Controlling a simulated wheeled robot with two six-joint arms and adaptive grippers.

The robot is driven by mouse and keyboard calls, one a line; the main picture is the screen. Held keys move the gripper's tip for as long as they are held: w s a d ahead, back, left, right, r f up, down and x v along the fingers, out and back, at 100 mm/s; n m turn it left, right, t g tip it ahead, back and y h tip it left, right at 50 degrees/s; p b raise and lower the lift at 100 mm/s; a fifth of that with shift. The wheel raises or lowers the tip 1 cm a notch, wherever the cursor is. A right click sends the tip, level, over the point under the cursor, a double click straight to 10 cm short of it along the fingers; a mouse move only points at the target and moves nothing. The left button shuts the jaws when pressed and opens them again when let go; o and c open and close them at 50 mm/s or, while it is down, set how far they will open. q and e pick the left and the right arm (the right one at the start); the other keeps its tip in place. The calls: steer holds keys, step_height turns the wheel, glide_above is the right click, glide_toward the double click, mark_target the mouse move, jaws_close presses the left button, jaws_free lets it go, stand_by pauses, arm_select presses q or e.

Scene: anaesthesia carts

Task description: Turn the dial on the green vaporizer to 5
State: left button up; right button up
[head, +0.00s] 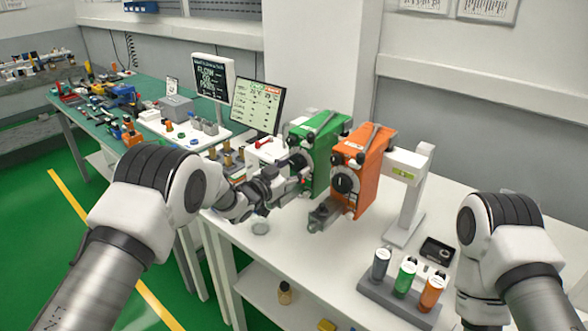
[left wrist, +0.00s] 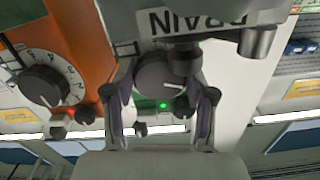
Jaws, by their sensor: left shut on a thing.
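The green vaporizer (head: 322,138) stands upright on the white bench, left of the orange one. My left gripper (head: 300,177) is at its front face, and its fingers largely hide the front dial in the head view. In the left wrist view, a dark round dial (left wrist: 160,74) sits between the fingers of my left gripper (left wrist: 163,88), which is shut on it. The scale and the number it points to cannot be read. My right arm shows at the lower right of the head view; its gripper is out of the picture.
The orange vaporizer (head: 366,160) stands close on the right; its numbered dial (left wrist: 42,86) shows in the left wrist view. Monitors (head: 257,106) stand behind on the left. A rack with grey, green and orange bottles (head: 405,277) stands at the front right.

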arm_select(q)
steer(key=shift+r, duration=0.25)
steer(key=o, duration=0.9)
steer(key=shift+c, duration=0.2)
steer(key=shift+s, duration=0.1)
steer(key=shift+a, duration=0.1)
